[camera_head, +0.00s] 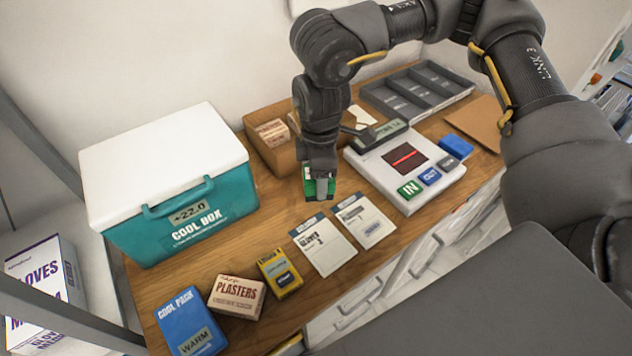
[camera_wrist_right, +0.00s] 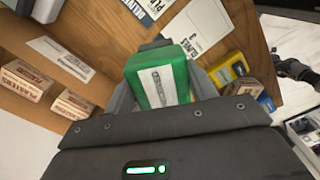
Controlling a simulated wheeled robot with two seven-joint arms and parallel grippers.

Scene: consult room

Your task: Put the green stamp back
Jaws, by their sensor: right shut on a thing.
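The green stamp (camera_head: 309,187) is held in my right gripper (camera_head: 319,190), in the air above the wooden desk (camera_head: 240,255). It hangs left of the white scanner and behind the two printed cards. In the right wrist view the green stamp (camera_wrist_right: 158,75) sits between the two grey fingers, with a pale grey label strip facing the camera. The right gripper is shut on it. A dark arm-like shape (camera_wrist_right: 295,70) at the right edge of that view may be my left gripper; its jaws are unclear. The left gripper is not in the head view.
The white scanner (camera_head: 431,190) has IN and OUT buttons, with a blue block (camera_head: 455,147) beside it. A grey compartment tray (camera_head: 372,98) lies behind. A cool box (camera_head: 172,222) stands left. Cool pack (camera_head: 187,318), plasters (camera_head: 237,296) and yellow box (camera_head: 280,272) line the front. Cards (camera_head: 323,245) lie flat.

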